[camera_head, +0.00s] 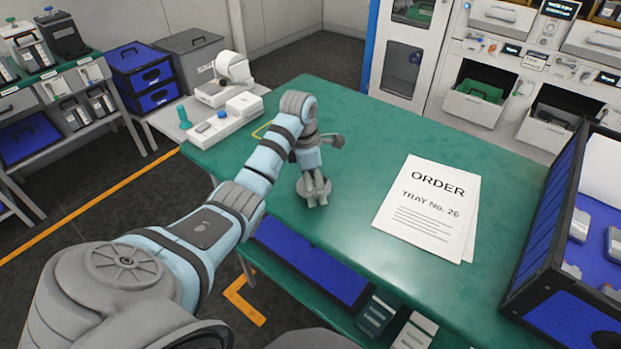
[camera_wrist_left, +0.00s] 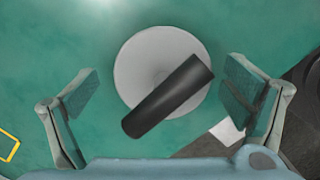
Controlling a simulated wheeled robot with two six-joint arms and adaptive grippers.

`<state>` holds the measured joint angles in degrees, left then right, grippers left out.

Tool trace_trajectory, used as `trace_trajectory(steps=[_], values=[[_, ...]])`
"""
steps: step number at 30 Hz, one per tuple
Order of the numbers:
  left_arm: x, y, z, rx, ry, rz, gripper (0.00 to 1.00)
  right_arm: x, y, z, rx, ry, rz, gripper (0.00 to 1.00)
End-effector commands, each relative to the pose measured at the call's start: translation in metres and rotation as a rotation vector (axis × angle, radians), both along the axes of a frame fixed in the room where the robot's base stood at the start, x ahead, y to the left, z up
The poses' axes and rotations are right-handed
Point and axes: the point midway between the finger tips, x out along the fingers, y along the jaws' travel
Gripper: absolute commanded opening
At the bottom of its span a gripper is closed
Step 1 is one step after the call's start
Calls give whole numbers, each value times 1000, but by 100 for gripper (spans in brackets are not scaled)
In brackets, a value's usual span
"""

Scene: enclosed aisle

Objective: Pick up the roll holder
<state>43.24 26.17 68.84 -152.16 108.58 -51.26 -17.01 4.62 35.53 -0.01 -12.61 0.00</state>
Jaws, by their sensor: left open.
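The roll holder (camera_wrist_left: 140,65) shows in the left wrist view as a light grey round disc with a dark cylinder lying slantwise across it. It is on the green table (camera_head: 390,130), close to the front edge. My left gripper (camera_head: 326,166) reaches down over this part of the table. In the left wrist view its two fingers stand wide apart, one on each side of the roll holder, not touching it. In the head view the gripper and wrist hide much of the roll holder. My right gripper is not in view.
Order sheets (camera_head: 432,208) lie right of the gripper. A blue-lined crate (camera_head: 545,225) stands at the table's right end. A white device (camera_head: 222,125) sits at the left end. Cabinets with bins (camera_head: 475,105) stand behind. Table between gripper and sheets is clear.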

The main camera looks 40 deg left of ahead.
Motion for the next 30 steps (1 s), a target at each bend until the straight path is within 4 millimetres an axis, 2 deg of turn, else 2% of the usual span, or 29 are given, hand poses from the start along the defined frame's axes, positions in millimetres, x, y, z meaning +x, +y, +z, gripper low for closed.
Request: trace_trajectory(steps=[2, 9, 12, 20, 23, 26, 27, 30], values=[[1, -1, 4, 0, -1, -2, 94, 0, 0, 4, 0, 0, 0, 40], [1, -1, 4, -1, -1, -1, 56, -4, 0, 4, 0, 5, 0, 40], [0, 0, 4, -1, -1, 0, 42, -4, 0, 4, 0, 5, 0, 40], [0, 1, 10, 0, -3, 1, 42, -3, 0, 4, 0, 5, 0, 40], [1, 2, 28, 1, -5, 2, 42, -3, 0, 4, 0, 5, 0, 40], [1, 2, 61, 1, -5, 3, 42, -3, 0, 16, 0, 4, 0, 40], [0, 2, 75, 0, -2, 3, 42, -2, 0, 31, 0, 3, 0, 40], [1, 1, 96, 0, -3, 3, 42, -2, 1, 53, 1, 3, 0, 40]])
